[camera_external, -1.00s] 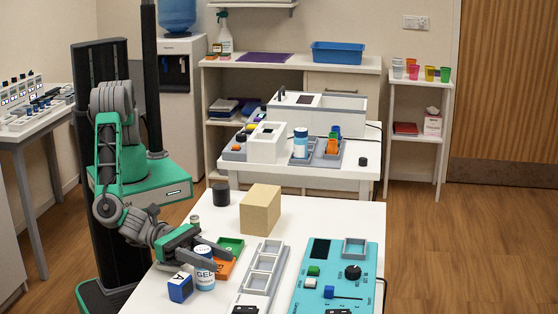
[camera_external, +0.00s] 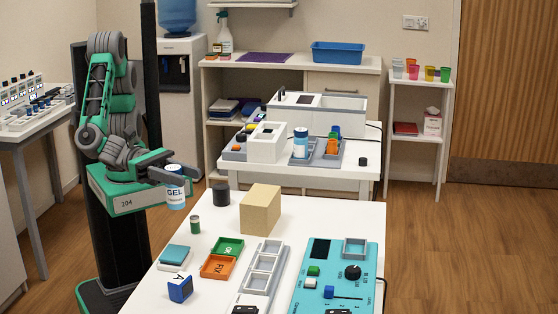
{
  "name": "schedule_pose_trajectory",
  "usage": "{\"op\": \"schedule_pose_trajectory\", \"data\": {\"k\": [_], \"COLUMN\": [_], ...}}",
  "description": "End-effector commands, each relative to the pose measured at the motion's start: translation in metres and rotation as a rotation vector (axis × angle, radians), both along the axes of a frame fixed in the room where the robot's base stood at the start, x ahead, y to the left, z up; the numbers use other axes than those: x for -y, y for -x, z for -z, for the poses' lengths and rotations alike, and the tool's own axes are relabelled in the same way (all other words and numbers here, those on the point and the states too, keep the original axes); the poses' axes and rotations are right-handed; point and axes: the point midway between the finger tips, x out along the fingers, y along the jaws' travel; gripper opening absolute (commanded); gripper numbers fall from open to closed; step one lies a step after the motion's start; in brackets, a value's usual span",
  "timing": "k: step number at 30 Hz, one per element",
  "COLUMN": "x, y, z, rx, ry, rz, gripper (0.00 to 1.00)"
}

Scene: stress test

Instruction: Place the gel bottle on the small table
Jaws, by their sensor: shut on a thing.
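The gel bottle (camera_external: 176,198) is white and light blue, with a dark cap and the word GEL on its label. My gripper (camera_external: 193,173) is shut around its upper part. It holds the bottle upright in the air, near the left edge of the front white table (camera_external: 336,219). The fingers hide part of the bottle. A narrow white table with shelves (camera_external: 420,84) stands by the back wall at the right, bearing several coloured cups. I cannot tell for sure that it is the small table.
On the front table are a cardboard box (camera_external: 261,210), green and orange trays (camera_external: 217,267), a blue block marked A (camera_external: 180,289), a small green can (camera_external: 195,225) and a turquoise panel (camera_external: 337,280). A similar bottle (camera_external: 300,144) stands on the middle table.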

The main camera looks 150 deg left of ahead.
Motion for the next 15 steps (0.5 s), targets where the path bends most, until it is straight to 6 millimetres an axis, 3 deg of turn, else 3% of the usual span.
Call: {"op": "schedule_pose_trajectory", "data": {"k": [5,9,12,15], "x": [-0.017,-0.031,-0.039,-0.039], "y": [0.030,0.064,0.081,0.089], "z": [0.033,0.053,0.062,0.055], "rx": [-0.010,-0.009,-0.006,0.000], "ry": [-0.008,-0.006,-0.005,0.000], "rz": [0.026,0.048,0.054,0.065], "gripper": [0.00,0.00,0.00,0.00]}}
